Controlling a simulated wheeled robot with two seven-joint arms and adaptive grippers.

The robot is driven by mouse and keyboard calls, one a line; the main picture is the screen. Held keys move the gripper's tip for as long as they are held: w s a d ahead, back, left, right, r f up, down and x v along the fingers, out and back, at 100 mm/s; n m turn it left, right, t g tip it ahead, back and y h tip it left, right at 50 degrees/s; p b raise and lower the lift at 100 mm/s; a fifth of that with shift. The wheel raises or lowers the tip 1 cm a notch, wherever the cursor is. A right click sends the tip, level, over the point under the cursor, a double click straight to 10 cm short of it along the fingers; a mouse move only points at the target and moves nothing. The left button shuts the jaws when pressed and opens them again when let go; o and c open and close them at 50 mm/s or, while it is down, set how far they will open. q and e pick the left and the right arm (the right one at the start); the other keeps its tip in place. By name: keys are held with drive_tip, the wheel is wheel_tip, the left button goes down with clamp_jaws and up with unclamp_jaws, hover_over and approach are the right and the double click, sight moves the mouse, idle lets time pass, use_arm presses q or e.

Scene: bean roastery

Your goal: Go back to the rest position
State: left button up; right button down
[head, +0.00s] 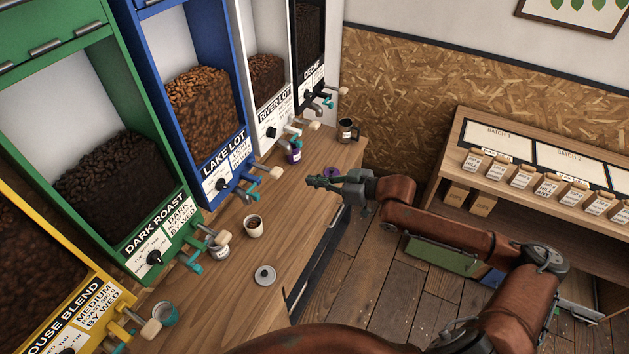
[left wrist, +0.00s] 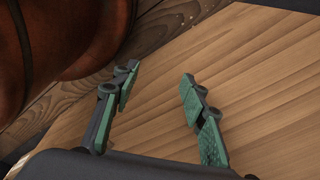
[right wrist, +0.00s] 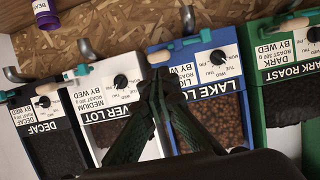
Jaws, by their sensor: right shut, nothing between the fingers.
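My right gripper (head: 318,182) is shut and empty, held out above the right end of the wooden counter (head: 305,218), near the purple lid. Its closed fingertips also show in the right wrist view (right wrist: 160,78), with the bean dispensers behind them, upside down. My left gripper (left wrist: 160,85) shows only in the left wrist view. Its two green-padded fingers are apart with nothing between them, over a bare wooden surface.
A green dispenser (head: 165,240) and blue dispenser (head: 213,190) stand along the counter's back. A bean cup (head: 253,226), grey lid (head: 265,275), purple jar (head: 294,155), purple lid (head: 331,171) and dark mug (head: 347,131) sit on it. A shelf table (head: 455,150) holds several bags.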

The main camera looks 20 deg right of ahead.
idle(0.3)
drive_tip(key=w+d+f+m+t+h+b, duration=0.1)
drive_tip(key=w+d+f+m+h, duration=0.15)
drive_tip(key=d+f, duration=0.75)
drive_tip(key=w+d+f+m+h+b, duration=0.25)
drive_tip(key=d+f, duration=0.35)
drive_tip(key=f, duration=0.8)
drive_tip(key=s+d+f+m+g+h+b, duration=0.15)
drive_tip(key=s+d+f, duration=0.35)
drive_tip(key=f, duration=0.7)
drive_tip(key=s+d+f+h, duration=0.25)
drive_tip(key=s+f, duration=0.35)
drive_tip(key=f, duration=0.7)
drive_tip(key=s+a+f+g+h+b, duration=0.15)
drive_tip(key=s+f+g, duration=0.25)
drive_tip(key=s+f, duration=1.7)
drive_tip(key=s+a+f+g, duration=0.1)
drive_tip(key=s+a+f, duration=0.3)
drive_tip(key=s, duration=0.6)
drive_tip(key=s+a+f+g+b, duration=0.1)
drive_tip(key=s+a+f, duration=0.3)
drive_tip(key=s, duration=0.6)
drive_tip(key=s+a+f+g+b, duration=0.1)
drive_tip(key=s+a+f+g, duration=0.2)
drive_tip(key=s+f, duration=0.3)
drive_tip(key=s+a+y, duration=0.1)
drive_tip(key=s, duration=0.3)
drive_tip(key=shift+a+f, duration=0.3)
drive_tip(key=shift+a, duration=0.1)
